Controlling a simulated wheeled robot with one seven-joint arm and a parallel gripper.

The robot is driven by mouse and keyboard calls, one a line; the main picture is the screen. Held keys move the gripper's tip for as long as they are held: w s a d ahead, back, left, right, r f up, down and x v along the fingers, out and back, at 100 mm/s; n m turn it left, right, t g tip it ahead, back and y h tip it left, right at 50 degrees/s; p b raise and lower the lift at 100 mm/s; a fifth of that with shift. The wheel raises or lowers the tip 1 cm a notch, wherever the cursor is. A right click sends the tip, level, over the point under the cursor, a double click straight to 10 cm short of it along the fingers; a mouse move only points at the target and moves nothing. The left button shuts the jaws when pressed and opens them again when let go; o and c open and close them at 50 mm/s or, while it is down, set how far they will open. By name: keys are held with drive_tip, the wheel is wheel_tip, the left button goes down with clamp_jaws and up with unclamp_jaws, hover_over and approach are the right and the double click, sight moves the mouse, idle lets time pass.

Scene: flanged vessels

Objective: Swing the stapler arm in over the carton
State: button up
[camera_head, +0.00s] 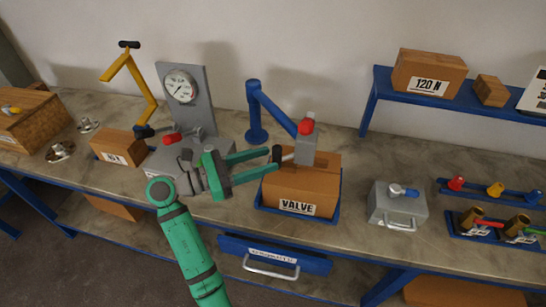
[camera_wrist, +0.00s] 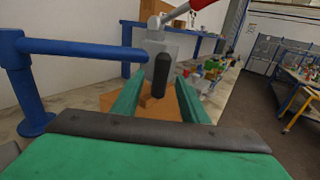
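The stapler arm (camera_head: 275,108) is a blue bar on a blue post (camera_head: 256,120), ending in a grey head (camera_head: 306,146) with a red knob. In the head view the head overlaps the back of the open-looking brown carton (camera_head: 300,188), labelled VALVE; exact alignment is unclear. A black handle (camera_wrist: 161,75) sticks out of the head towards my gripper. My green gripper (camera_head: 276,160) is at the carton's left side, its fingers apart. In the wrist view the handle lies between the fingers (camera_wrist: 162,92), with narrow gaps seeming to show on both sides.
The carton sits in a blue tray (camera_head: 258,207). A gauge stand (camera_head: 183,88) and yellow lever (camera_head: 140,82) stand left. A grey box (camera_head: 397,206) is right of the carton, and a blue shelf (camera_head: 450,98) is behind. Bench between carton and grey box is clear.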

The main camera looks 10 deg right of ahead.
drive_tip(key=s+a, duration=0.1)
drive_tip(key=a, duration=0.6)
idle(0.4)
